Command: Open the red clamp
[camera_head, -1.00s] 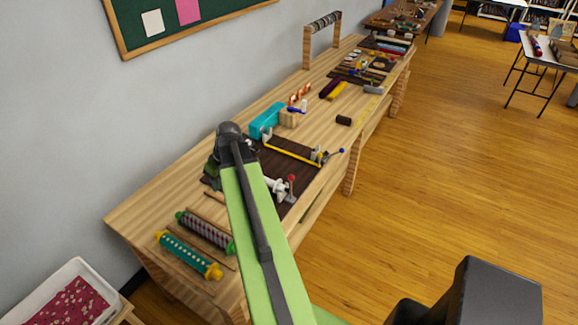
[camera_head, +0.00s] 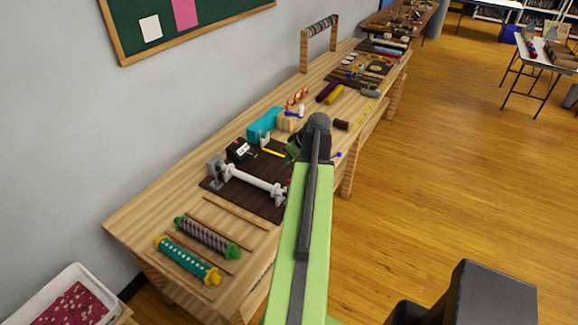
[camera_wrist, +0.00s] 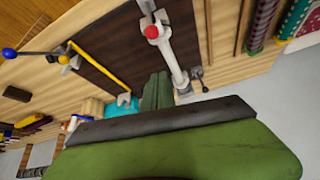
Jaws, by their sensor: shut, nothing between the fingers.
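A clamp with a long white bar (camera_head: 255,180) lies across the near part of the dark board on the workbench. Its red knob (camera_wrist: 152,31) shows clearly in the wrist view, on a grey-white head at one end of the bar. In the head view my arm covers or borders that end. A second clamp with a yellow bar (camera_wrist: 95,66) and blue knob (camera_wrist: 9,53) lies apart from it. My gripper (camera_wrist: 157,80) has green fingers that are shut and empty. They appear between the two bars in the wrist view; height above the board is unclear.
The dark board (camera_head: 267,206) lies on the wooden workbench (camera_head: 150,205). Two patterned rollers, one purple (camera_head: 207,237) and one teal (camera_head: 187,260), lie at its near end. A turquoise box (camera_head: 264,125) and a wooden block (camera_head: 290,122) stand beyond the board.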

